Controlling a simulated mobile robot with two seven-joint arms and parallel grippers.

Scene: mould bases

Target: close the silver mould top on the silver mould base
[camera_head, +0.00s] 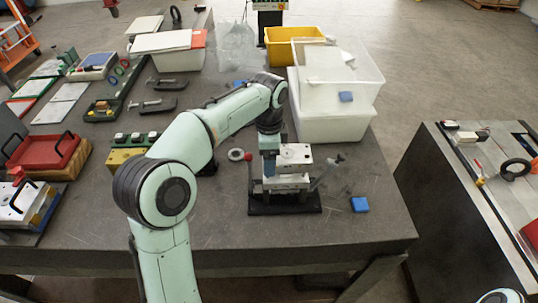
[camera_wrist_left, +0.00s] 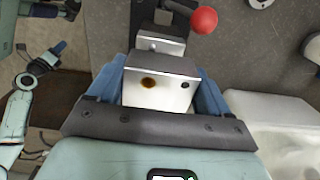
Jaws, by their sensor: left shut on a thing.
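My left gripper (camera_head: 270,163) reaches down over the mould on the dark table. In the left wrist view its blue fingers (camera_wrist_left: 160,76) are shut on the silver mould top (camera_wrist_left: 172,92), a block with a brown-stained hole. In the head view the mould top (camera_head: 296,157) shows just right of the fingers, above the silver mould base (camera_head: 290,182). The base sits on a black stand (camera_head: 285,206); I cannot tell if top and base touch. More silver metal, perhaps the base (camera_wrist_left: 160,44), shows beyond the held block.
A red ball knob (camera_wrist_left: 204,20) stands close beside the mould. A blue block (camera_head: 360,204) lies to its right, and a metal ring (camera_head: 236,154) to its left. White bins (camera_head: 335,125) stand behind. The table front is mostly clear.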

